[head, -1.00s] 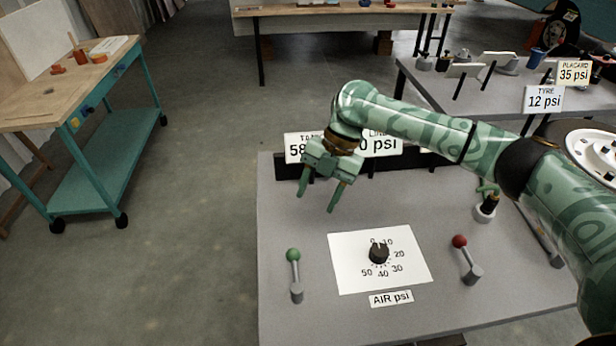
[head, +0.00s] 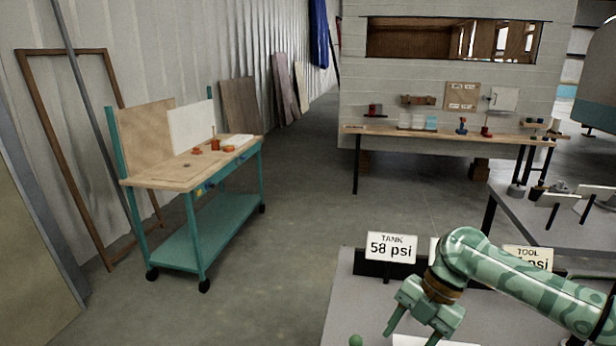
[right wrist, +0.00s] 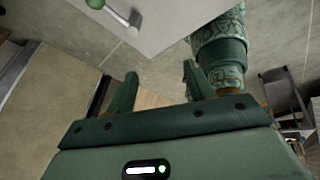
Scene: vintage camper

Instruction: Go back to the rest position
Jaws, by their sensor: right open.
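My right gripper (head: 412,336) is at the bottom of the head view, above the grey panel table (head: 345,295). Its fingers are apart with nothing between them. In the right wrist view the same gripper (right wrist: 159,88) shows two separated fingers and no object held. My right arm comes in from the right edge and partly hides the placards behind it. The green lever knob (head: 355,340) is just inside the bottom edge; it also shows in the right wrist view (right wrist: 95,3). My left gripper is in neither view.
The TANK placard (head: 391,247) reads 58 psi; the TOOL placard (head: 528,257) is partly covered by my arm. A teal cart (head: 205,238) stands at left, a workbench (head: 400,133) at the back. A second grey table (head: 560,222) is at right. Open floor lies between.

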